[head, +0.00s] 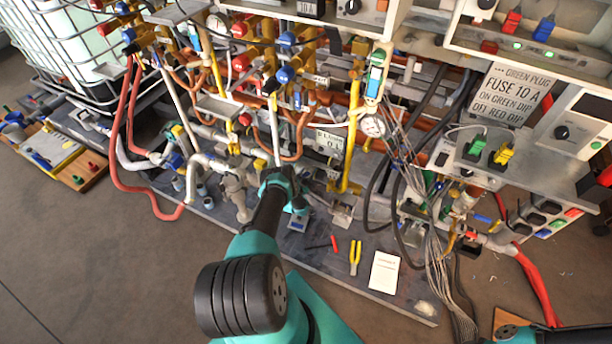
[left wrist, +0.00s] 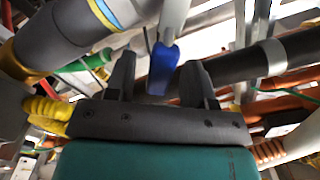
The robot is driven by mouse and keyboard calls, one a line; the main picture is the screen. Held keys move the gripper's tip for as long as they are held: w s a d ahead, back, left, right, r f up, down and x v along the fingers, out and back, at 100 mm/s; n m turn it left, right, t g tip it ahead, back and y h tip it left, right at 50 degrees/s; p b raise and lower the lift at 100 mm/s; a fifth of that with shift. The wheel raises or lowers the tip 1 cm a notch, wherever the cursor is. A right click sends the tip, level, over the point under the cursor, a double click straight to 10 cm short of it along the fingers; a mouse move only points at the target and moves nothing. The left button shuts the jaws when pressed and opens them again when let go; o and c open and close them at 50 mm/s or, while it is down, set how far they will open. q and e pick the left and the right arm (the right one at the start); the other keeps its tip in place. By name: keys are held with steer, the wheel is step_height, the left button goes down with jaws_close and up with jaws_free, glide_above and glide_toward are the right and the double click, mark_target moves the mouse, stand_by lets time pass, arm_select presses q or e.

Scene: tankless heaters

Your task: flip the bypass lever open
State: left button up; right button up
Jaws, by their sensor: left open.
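A blue lever handle (left wrist: 161,68) on a pale stem hangs between the fingers of my left gripper (left wrist: 158,76) in the left wrist view. The fingers stand apart on either side of it, and I see a gap on both sides. No label on it is readable, so I cannot tell for sure that it is the bypass lever. In the head view my left gripper (head: 292,192) reaches into the lower middle of the pipework, and its own wrist and arm hide the lever there. My right gripper is out of view.
Dense pipes and valves surround the left gripper; a dark pipe (left wrist: 255,68) passes behind its fingers. Yellow pliers (head: 355,257) and a white paper (head: 384,272) lie on the grey base plate. Cables (head: 436,270) hang at the right.

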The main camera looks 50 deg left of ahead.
arm_select(q)
steer(key=shift+w+a, duration=0.1)
steer(key=shift+w, duration=0.2)
jaws_close()
stand_by(0.4)
